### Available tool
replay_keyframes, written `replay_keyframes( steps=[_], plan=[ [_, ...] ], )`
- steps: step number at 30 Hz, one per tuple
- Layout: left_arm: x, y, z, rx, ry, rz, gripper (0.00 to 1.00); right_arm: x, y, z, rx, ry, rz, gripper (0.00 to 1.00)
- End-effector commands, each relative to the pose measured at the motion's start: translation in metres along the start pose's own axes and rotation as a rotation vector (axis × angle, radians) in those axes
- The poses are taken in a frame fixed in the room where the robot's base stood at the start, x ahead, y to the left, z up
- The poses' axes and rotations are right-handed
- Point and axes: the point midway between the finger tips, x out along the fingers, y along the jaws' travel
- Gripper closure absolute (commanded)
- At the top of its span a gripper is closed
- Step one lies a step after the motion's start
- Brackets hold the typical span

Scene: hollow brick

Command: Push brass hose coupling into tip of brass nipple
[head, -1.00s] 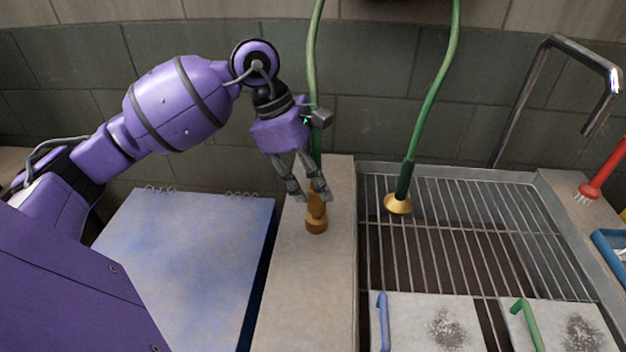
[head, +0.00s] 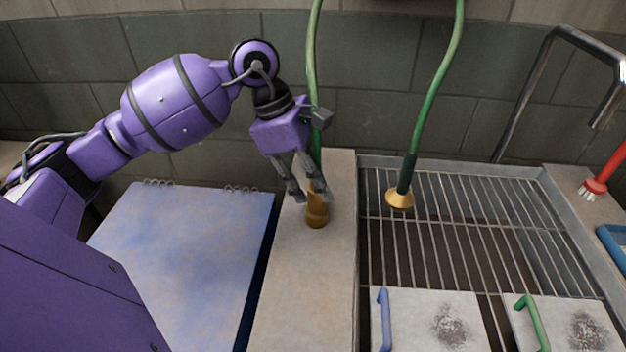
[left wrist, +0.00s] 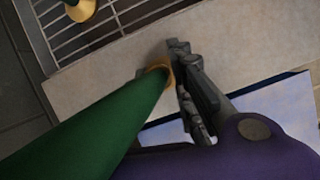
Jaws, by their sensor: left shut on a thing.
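My left gripper (head: 312,199) is shut on the brass hose coupling at the lower end of the left green hose (head: 315,140), over the stone ledge. The fingers hide most of the coupling. The brass nipple (head: 317,220) stands upright on the ledge directly below, in line with the coupling. The brass parts look touching or nearly so; I cannot tell how far one is in the other. In the left wrist view the wide green hose (left wrist: 95,130) runs to a brass rim (left wrist: 160,70) beside my finger (left wrist: 190,85). My right gripper is not in view.
A second green hose with a brass end (head: 400,199) hangs over the wire grate (head: 440,240) of the sink. A blue ring-bound pad (head: 185,250) lies left of the ledge (head: 300,290). A metal tap (head: 545,90) and a red brush (head: 605,175) are at right.

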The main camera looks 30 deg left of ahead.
Motion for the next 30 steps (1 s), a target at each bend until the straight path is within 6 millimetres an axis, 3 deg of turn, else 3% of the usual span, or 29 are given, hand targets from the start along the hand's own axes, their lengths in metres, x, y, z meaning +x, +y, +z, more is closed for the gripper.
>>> replay_keyframes(
  steps=[8,9,13,23,30],
  plan=[
    [0.0,0.0,0.0,0.0,0.0,0.001,1.0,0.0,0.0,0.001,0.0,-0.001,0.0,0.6],
    [0.0,0.0,0.0,0.0,0.0,0.001,0.72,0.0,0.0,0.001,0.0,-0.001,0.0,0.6],
    [0.0,0.0,0.0,0.0,0.0,0.001,0.56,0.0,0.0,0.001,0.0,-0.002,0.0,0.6],
    [-0.002,0.0,0.0,0.0,0.001,0.001,0.56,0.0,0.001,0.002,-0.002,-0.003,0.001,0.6],
    [-0.036,0.001,-0.001,-0.001,0.003,0.005,0.56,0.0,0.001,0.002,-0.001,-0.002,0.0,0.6]
  ],
)
